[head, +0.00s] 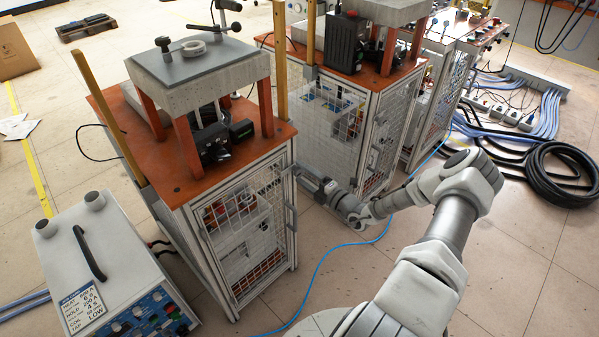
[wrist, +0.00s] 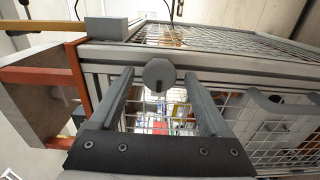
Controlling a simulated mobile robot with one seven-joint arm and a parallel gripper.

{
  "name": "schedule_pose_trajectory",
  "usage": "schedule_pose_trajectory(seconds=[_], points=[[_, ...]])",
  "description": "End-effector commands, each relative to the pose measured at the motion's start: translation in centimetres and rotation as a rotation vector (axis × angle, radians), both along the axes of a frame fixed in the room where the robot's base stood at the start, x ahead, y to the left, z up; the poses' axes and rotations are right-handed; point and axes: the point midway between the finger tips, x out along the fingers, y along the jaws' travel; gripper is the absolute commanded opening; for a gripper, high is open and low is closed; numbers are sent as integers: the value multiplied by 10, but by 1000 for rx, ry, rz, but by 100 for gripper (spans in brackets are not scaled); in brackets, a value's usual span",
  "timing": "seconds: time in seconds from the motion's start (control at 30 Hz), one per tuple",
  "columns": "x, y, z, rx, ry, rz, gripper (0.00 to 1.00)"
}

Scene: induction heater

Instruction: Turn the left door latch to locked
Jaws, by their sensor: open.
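The left door (head: 243,230) is a framed wire-mesh panel on the front of the left cabinet, and it looks closed. In the wrist view, the latch (wrist: 159,75) is a round grey knob with a short dark mark, on the door's frame. My gripper (wrist: 159,77) is open, with one finger on each side of the knob near the fingertips. I cannot tell whether either finger touches it. In the head view, my gripper (head: 300,174) reaches from the right to the upper right edge of the left door. The latch cannot be made out there.
A second mesh-door cabinet (head: 345,135) stands close on the right, leaving a narrow gap beside my gripper. A grey power unit (head: 108,270) stands at the front left. A blue hose (head: 322,265) lies on the floor; coiled black cable (head: 563,175) lies at right.

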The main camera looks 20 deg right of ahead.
Motion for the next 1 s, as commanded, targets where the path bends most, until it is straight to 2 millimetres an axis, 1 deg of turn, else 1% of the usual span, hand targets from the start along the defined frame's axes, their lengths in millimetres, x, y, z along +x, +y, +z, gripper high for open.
schedule_pose_trajectory(seconds=[0.4, 0.5, 0.6, 0.7, 0.8, 1.0], points=[[-95, -35, 1, 1, 3, -4, 80], [-114, -42, 1, -1, 2, -3, 80], [-130, -47, 1, 1, 1, -2, 80], [-140, -51, 0, 1, 1, -1, 80], [-146, -52, 0, 2, 2, 0, 80], [-148, -53, 0, 2, 1, 1, 80]])
